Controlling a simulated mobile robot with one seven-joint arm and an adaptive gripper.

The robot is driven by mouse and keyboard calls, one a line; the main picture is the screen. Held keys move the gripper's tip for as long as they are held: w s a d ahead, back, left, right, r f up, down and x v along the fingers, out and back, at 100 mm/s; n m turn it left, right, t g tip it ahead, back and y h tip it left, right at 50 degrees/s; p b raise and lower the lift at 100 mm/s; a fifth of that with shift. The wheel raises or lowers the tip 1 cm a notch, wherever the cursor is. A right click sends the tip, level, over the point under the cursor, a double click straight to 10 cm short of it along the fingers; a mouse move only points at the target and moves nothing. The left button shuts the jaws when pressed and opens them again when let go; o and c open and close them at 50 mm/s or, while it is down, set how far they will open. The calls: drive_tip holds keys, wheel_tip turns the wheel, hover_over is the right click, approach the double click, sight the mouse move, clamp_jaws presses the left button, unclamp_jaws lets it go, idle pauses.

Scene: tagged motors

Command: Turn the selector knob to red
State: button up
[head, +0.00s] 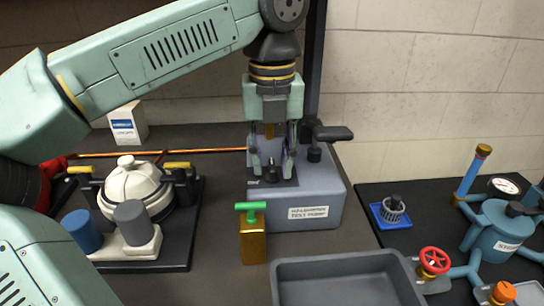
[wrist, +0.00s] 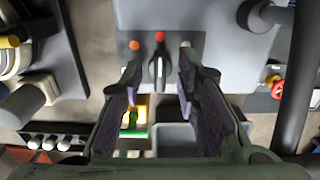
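The selector knob (head: 270,174) is a small dark knob on top of the grey box (head: 318,212). In the wrist view the knob (wrist: 159,68) is elongated, with its long axis running up and down the picture. Beyond its upper end is a red mark (wrist: 160,36), with an orange mark (wrist: 134,45) to the left and a pale mark (wrist: 185,43) to the right. The knob lines up with the red mark. My gripper (head: 271,165) is open above the box; in the wrist view its fingers (wrist: 158,75) are on either side of the knob, with gaps showing.
A brass block with a green handle (head: 252,208) stands in front of the box. A grey tray (head: 345,262) lies in front. A black lever (head: 333,133) is at the box's back right. A white domed vessel (head: 132,185) stands left; blue piping with a red wheel (head: 434,261) stands right.

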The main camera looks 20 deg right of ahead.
sight(272, 164)
wheel_tip(272, 164, up, 8)
drive_tip(key=shift+f, duration=0.2)
idle(0.3)
